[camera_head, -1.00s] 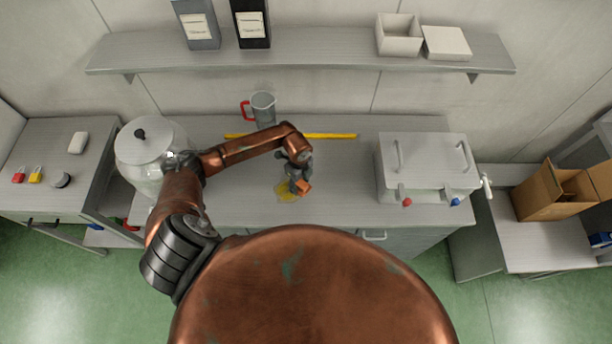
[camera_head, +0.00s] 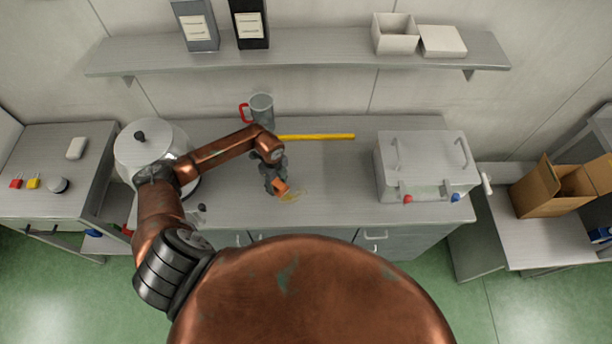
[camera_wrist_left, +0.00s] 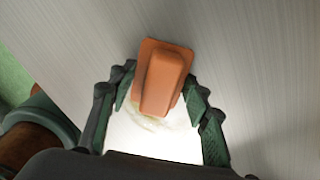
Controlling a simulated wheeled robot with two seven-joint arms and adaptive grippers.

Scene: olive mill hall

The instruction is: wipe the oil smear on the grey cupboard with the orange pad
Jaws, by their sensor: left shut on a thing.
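The orange pad (camera_head: 280,188) is held in my left gripper (camera_head: 274,181) over the top of the grey cupboard (camera_head: 335,205). In the left wrist view the pad (camera_wrist_left: 163,80) stands between the two fingers of the left gripper (camera_wrist_left: 160,98), which are shut on its raised grip. The yellowish oil smear (camera_head: 295,195) shows as a thin patch just right of the pad. In the wrist view a faint trace of it lies by the pad, partly hidden under it and washed out by glare. My right gripper is not in view.
A lidded steel pot (camera_head: 150,158) stands at the left, partly behind my arm. A steel box with taps (camera_head: 425,165) stands at the right. The cupboard top between is clear.

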